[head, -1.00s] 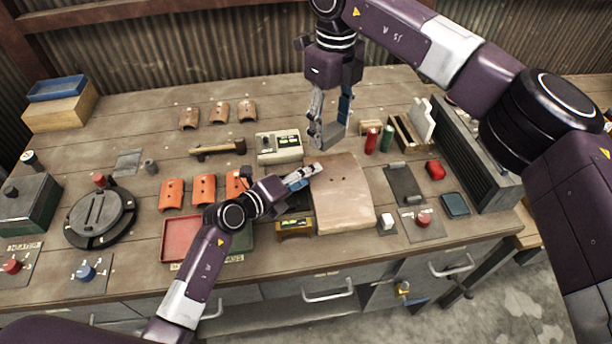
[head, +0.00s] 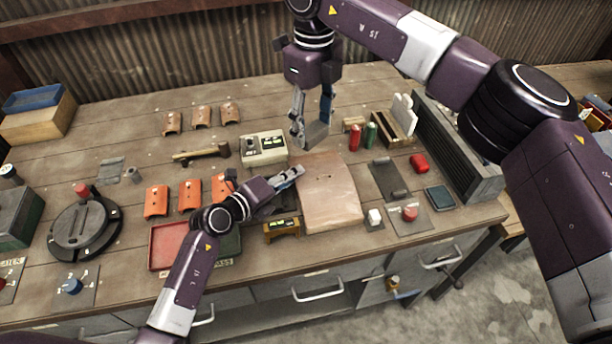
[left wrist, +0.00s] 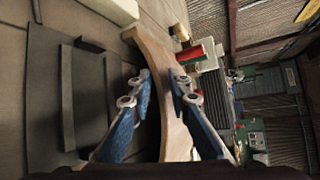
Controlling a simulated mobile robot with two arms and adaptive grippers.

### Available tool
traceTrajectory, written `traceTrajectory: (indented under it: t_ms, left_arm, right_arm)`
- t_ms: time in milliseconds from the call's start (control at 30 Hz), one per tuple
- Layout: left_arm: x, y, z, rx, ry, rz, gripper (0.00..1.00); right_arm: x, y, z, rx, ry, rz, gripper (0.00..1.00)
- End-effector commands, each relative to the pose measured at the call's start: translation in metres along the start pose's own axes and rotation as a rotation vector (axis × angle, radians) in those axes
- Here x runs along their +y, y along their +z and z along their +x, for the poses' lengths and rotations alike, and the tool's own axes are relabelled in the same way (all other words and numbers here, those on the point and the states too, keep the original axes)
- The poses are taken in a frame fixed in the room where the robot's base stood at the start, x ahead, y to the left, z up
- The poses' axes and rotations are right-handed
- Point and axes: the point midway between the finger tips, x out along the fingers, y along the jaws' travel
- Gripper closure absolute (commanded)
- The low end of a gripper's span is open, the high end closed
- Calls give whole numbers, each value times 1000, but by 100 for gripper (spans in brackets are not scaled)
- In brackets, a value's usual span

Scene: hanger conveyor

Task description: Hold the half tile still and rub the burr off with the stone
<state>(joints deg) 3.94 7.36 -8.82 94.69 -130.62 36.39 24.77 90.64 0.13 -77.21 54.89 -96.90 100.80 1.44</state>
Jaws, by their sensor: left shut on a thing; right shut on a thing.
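The half tile (head: 332,200) is a large pale tan curved plate on the bench near the front. My left gripper (head: 291,176) is shut on its left edge. In the left wrist view the tile (left wrist: 163,60) passes between the blue-padded fingers (left wrist: 163,108). My right gripper (head: 313,112) points down and is shut on a grey block, the stone (head: 315,135). The stone shows just above the tile's far edge in the picture and appears apart from it. A small dark mark shows on the tile's upper part; I cannot make out a burr.
A white box (head: 264,149) stands behind the tile's left side. Red (head: 355,138) and green (head: 370,135) cylinders stand behind its right side. A dark plate (head: 388,178) and red button (head: 409,213) lie to the right. A red tray (head: 168,245) is at the left.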

Motion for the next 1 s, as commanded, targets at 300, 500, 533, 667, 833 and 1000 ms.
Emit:
traceTrajectory:
  t_ms: [300,500,533,667,833,1000]
  left_arm:
    - [4,-1,0,4,8,11,100]
    - [4,-2,0,4,10,11,100]
    - [5,-2,0,5,10,11,100]
    - [5,-2,0,5,11,11,100]
    - [6,-3,0,6,12,12,100]
    - [6,-3,0,6,13,12,100]
  right_arm:
    - [-40,-15,43,1,6,8,69]
    - [-65,-27,71,0,1,3,69]
    - [-66,-28,74,0,1,1,69]
    - [-68,-28,80,0,1,-1,69]
    - [-67,-28,93,0,2,0,69]
    - [-68,-28,108,0,1,0,69]
